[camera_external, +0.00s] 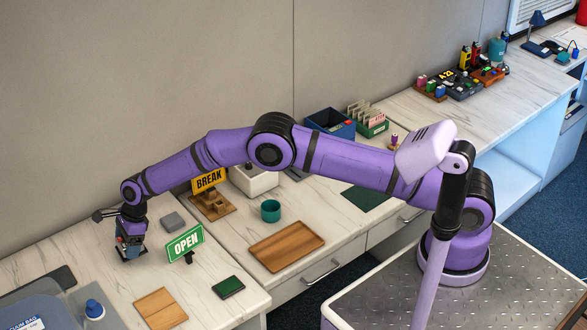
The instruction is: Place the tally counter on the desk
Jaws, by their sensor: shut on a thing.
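My gripper (131,241) is at the left end of my outstretched arm, pointing down, low over the white marbled desk (75,235). It is shut on a small dark thing, which looks like the tally counter (130,252). The jaws cover much of it and it is too small to make out in detail. It is at or just above the desk surface; I cannot tell whether it touches.
Right of my gripper stand a grey block (172,221) and a green OPEN sign (185,243). A wooden board (160,308), dark green pad (228,287) and blue-capped bottle (94,309) are nearer. A brown tray (287,245) and teal cup (270,210) lie right.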

